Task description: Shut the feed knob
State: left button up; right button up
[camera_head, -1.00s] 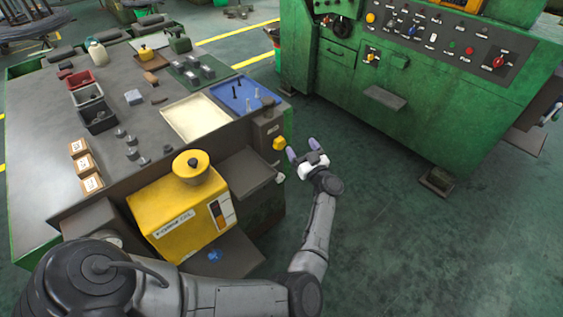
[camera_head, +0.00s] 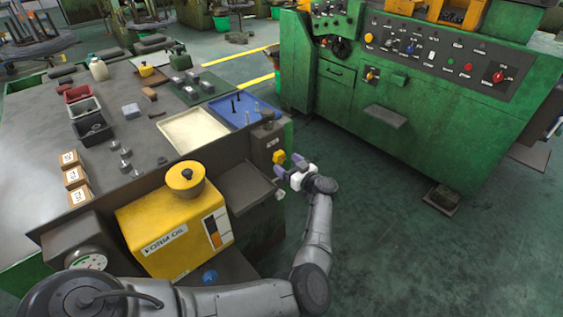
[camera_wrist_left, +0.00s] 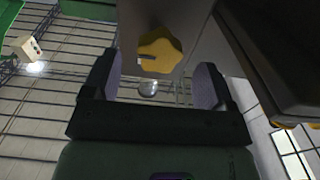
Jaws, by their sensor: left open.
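A yellow lobed knob (camera_head: 279,157), which I take for the feed knob, sits on the side of a dark grey box (camera_head: 266,140) at the bench's right end. My left gripper (camera_head: 287,165) is open beside the knob, with its purple-grey fingers pointing towards it. In the left wrist view the knob (camera_wrist_left: 160,50) shows between the two open fingers (camera_wrist_left: 157,82), with a dark line on its face. I cannot tell from these views whether the fingers touch it. My right gripper is not in view.
A yellow hopper unit (camera_head: 170,232) stands on the near side of the bench, and a grey ledge (camera_head: 240,190) juts out just left of my gripper. A green control cabinet (camera_head: 400,120) stands to the right. The floor between is clear.

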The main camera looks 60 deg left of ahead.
aim_at(282, 160)
pick_arm(q)
jog(key=shift+s+a, duration=0.15)
jog(key=shift+a, duration=0.75)
jog(key=shift+s+a, duration=0.15)
jog(key=shift+a, duration=0.7)
jog(key=shift+c, duration=0.3)
jog(key=c, duration=0.9)
